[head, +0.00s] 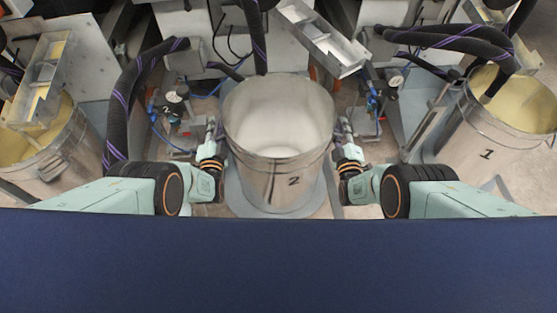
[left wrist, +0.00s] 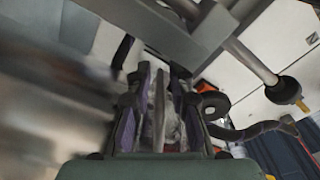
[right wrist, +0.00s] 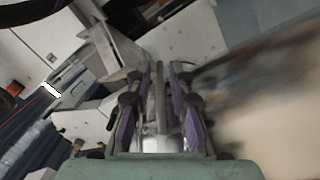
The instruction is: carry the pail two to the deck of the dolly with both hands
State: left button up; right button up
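Pail two (head: 278,165), an open steel pail marked "2" with a pale inside, stands upright in the middle of the head view. My left gripper (head: 214,142) is at its left side and my right gripper (head: 344,138) at its right side. In the left wrist view, the left fingers (left wrist: 159,88) close in around a thin upright handle bar; the pail wall blurs at left. In the right wrist view, the right fingers (right wrist: 160,85) close in likewise around a bar; the pail wall blurs at right. I cannot identify the dolly clearly.
A grey base plate (head: 236,195) shows under or behind pail two. Pail one (head: 478,150) stands at right and another pail (head: 65,155) at left. Dark hoses (head: 130,95) and a metal trough (head: 322,40) are behind, close to the pail. A blue surface (head: 280,262) fills the front.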

pick_arm(q)
grip_shut()
pick_arm(e)
grip_shut()
pick_arm(q)
jog(key=shift+w+r, duration=0.1)
jog(key=shift+r, duration=0.1)
pick_arm(e)
jog(key=shift+w+r, duration=0.1)
jog(key=shift+r, duration=0.1)
